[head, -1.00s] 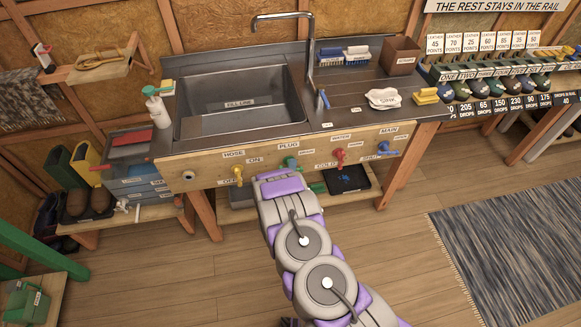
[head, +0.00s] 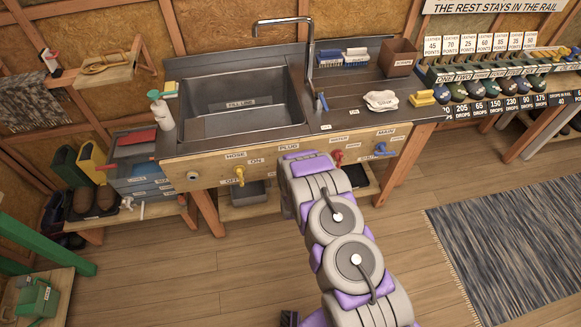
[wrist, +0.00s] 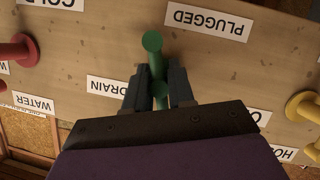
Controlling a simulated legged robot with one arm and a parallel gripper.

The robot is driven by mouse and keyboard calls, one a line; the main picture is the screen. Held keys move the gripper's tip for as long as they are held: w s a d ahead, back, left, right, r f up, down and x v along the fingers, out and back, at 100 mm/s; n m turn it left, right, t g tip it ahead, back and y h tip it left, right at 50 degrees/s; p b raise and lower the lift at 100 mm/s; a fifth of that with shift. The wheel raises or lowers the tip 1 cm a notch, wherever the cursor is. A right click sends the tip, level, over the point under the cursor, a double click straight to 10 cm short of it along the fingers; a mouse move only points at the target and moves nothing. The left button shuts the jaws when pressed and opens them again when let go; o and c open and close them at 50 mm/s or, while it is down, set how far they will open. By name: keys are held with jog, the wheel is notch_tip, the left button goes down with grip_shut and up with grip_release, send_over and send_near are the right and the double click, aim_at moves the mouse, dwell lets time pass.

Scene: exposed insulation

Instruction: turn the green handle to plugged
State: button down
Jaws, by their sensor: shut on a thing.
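The green handle (wrist: 152,43) shows in the wrist view, on a wooden panel. My gripper (wrist: 158,84) is shut on its lower part, one dark finger on each side. The view is turned upside down. The PLUGGED label (wrist: 208,22) lies just right of the handle's knob, and the DRAIN label (wrist: 107,86) lies left of the fingers. In the head view my arm hides the green handle and the fingers, below the PLUG label (head: 289,147).
A yellow handle (head: 239,176) is left of my arm. A red handle (head: 338,157) and a blue handle (head: 380,149) are to its right. The sink (head: 243,103) is above the panel. The floor in front is clear, with a grey rug (head: 505,235) at right.

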jog(key=shift+s+d+f+m+g+y+p, duration=0.1)
jog(key=shift+s+f+m+g+y+p, duration=0.15)
jog(key=shift+m, duration=0.35)
jog(key=shift+s+d+f+m+g+y+p, duration=0.15)
jog(key=shift+m+y+p, duration=0.2)
jog(key=shift+m, duration=0.25)
jog(key=shift+w+a, duration=0.1)
jog(key=shift+f+m, duration=0.1)
jog(key=shift+m, duration=0.2)
jog(key=c, duration=1.3)
grip_release()
jog(key=shift+a, duration=0.1)
jog(key=shift+o, duration=1.1)
jog(key=shift+w, duration=0.2)
jog(key=shift+r, duration=0.25)
jog(key=p+v, duration=0.2)
jog(key=v, duration=1.5)
jog(key=shift+s+d+f, duration=0.15)
jog(key=shift+d, duration=0.1)
